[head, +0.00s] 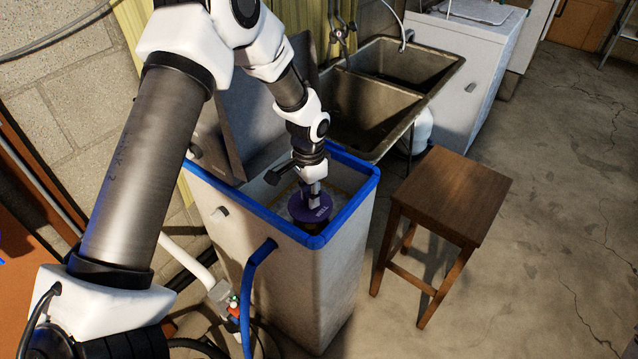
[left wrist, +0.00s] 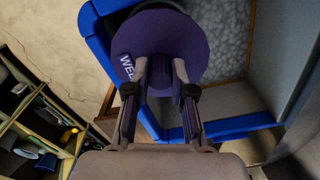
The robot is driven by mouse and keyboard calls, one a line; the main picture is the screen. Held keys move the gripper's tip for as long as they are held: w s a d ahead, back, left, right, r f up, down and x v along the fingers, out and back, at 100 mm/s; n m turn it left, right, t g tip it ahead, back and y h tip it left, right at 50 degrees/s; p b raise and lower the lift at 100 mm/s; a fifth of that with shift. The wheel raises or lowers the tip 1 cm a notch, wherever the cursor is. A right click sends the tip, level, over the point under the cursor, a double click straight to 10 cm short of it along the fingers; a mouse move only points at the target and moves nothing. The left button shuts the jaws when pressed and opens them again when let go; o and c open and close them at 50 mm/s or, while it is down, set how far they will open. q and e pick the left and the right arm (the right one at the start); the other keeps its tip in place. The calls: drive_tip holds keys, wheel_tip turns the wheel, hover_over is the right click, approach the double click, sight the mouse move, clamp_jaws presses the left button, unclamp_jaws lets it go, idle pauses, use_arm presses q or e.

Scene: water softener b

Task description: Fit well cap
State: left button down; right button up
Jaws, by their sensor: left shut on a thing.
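The purple round well cap (head: 311,208) is inside the open top of the white, blue-rimmed softener tank (head: 318,285), near the front corner. The cap also shows in the left wrist view (left wrist: 192,40), with part of the word "WELL" on its label. My left gripper (head: 313,188) reaches down into the tank and is shut on the cap's raised middle; it also shows in the left wrist view (left wrist: 160,85). A brownish tube top shows just under the cap in the head view. Whether the cap sits on it or is above it, I cannot tell. My right gripper is in neither view.
The tank's grey lid (head: 236,125) stands open behind the opening. A wooden stool (head: 450,195) stands to the right of the tank, and a double metal sink (head: 375,100) behind it. The concrete floor at right is clear. A blue hose (head: 252,285) hangs at the tank's front.

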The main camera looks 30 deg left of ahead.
use_arm(q)
drive_tip(key=shift+w+f, duration=0.1)
drive_tip(key=shift+w, duration=0.05)
drive_tip(key=shift+s+r, duration=0.3)
drive_tip(key=shift+s, duration=0.1)
drive_tip(key=shift+p, duration=0.35)
wheel_tip(320, 180, down, 4)
drive_tip(key=shift+w+f+b, duration=0.1)
drive_tip(key=shift+f+b, duration=0.15)
drive_tip(key=shift+b, duration=1)
drive_tip(key=shift+f, duration=0.2)
drive_tip(key=shift+r, duration=0.1)
